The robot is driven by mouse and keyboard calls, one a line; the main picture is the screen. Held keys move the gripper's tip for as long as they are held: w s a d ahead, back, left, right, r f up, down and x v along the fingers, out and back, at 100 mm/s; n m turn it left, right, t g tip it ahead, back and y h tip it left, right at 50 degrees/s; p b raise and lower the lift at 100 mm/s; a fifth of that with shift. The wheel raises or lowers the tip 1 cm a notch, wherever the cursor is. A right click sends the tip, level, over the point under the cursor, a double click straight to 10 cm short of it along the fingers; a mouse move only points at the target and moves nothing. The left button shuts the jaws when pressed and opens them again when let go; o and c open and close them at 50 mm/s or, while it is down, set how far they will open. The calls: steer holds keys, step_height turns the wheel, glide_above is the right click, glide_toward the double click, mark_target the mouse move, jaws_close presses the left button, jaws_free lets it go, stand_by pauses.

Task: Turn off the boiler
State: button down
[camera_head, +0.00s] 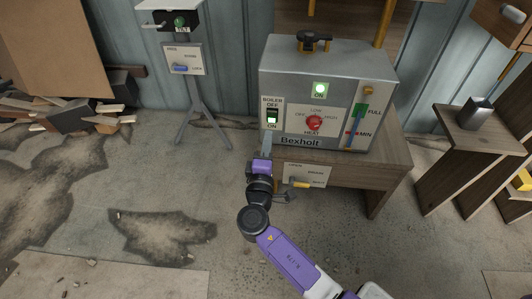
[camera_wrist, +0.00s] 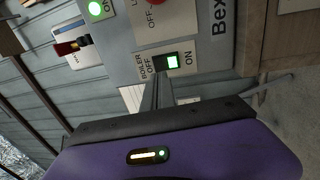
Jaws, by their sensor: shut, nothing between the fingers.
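The boiler (camera_head: 330,62) is a grey metal box marked "Bexholt" on a wooden table. Its rocker switch (camera_head: 272,115) is at the front left, with "BOILER OFF" above and "ON" below. The part of the switch near "ON" glows green, and it also shows in the wrist view (camera_wrist: 167,62). A green "ON" lamp (camera_head: 320,90) is lit higher on the front. My gripper (camera_head: 267,140) is shut and empty, its fingertips just below the switch in the head view. In the wrist view the fingertips (camera_wrist: 158,80) are close to the switch; I cannot tell whether they touch.
A red heat knob (camera_head: 314,123) and a blue level gauge (camera_head: 355,125) are on the boiler front. A panel with a yellow lever (camera_head: 301,184) is on the table (camera_head: 385,160) below. A stand with a blue lever (camera_head: 180,68) is at left. Floor in front is mostly clear.

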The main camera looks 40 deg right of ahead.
mark_target(272, 114)
steer(key=b+x, duration=0.1)
steer(key=x, duration=0.5)
steer(key=shift+w+d, duration=0.2)
steer(key=shift+d, duration=0.1)
steer(key=shift+w+d, duration=0.1)
steer(key=shift+w+d+r, duration=0.1)
steer(key=shift+d+r, duration=0.05)
steer(key=shift+r, duration=0.1)
